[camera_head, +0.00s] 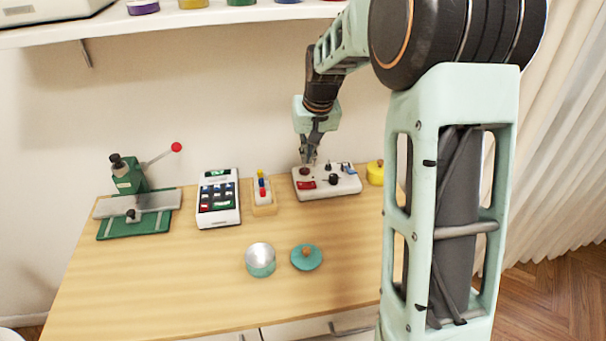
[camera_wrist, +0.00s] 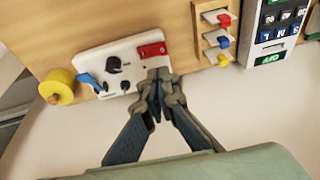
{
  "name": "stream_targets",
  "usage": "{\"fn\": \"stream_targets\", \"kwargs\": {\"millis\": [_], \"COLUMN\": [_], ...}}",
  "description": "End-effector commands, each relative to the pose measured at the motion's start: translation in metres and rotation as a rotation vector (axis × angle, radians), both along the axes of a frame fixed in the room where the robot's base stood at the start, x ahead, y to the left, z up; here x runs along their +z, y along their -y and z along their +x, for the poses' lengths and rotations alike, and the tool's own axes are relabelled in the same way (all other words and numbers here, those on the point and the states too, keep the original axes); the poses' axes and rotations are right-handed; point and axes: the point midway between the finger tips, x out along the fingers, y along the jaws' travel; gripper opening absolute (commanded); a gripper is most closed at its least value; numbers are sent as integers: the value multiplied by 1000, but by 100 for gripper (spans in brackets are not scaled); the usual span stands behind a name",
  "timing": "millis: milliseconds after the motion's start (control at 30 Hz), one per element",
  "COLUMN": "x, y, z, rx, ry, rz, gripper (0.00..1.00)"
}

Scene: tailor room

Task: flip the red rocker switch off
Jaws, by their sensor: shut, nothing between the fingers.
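The red rocker switch (camera_head: 306,185) is at the front left of a white control panel (camera_head: 345,187) on the wooden table. In the wrist view the red rocker switch (camera_wrist: 152,50) lies just beyond my fingertips, near the edge of the white panel (camera_wrist: 95,62). My gripper (camera_head: 309,160) points down over the back left part of the panel. In the wrist view my gripper (camera_wrist: 158,78) is shut and empty, its tips over the panel. I cannot tell whether the tips touch the panel. They hide the part of the panel beneath them.
The panel also has black knobs (camera_wrist: 114,64) and a blue lever (camera_wrist: 90,82). A slider block (camera_head: 263,195) and a keypad device (camera_head: 218,198) stand left. A teal tin (camera_head: 260,260) and lid (camera_head: 306,257) lie in front.

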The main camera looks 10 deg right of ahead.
Motion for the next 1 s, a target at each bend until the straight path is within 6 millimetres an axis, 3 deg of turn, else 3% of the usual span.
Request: {"fn": "stream_targets", "kwargs": {"millis": [167, 600, 1000], "x": [-16, -85, -96], "y": [-1, -5, -6], "z": [3, 24, 28], "rx": [-1, -1, -1], "ry": [-4, -3, 0], "rz": [0, 1, 0], "gripper": [0, 0, 0]}}
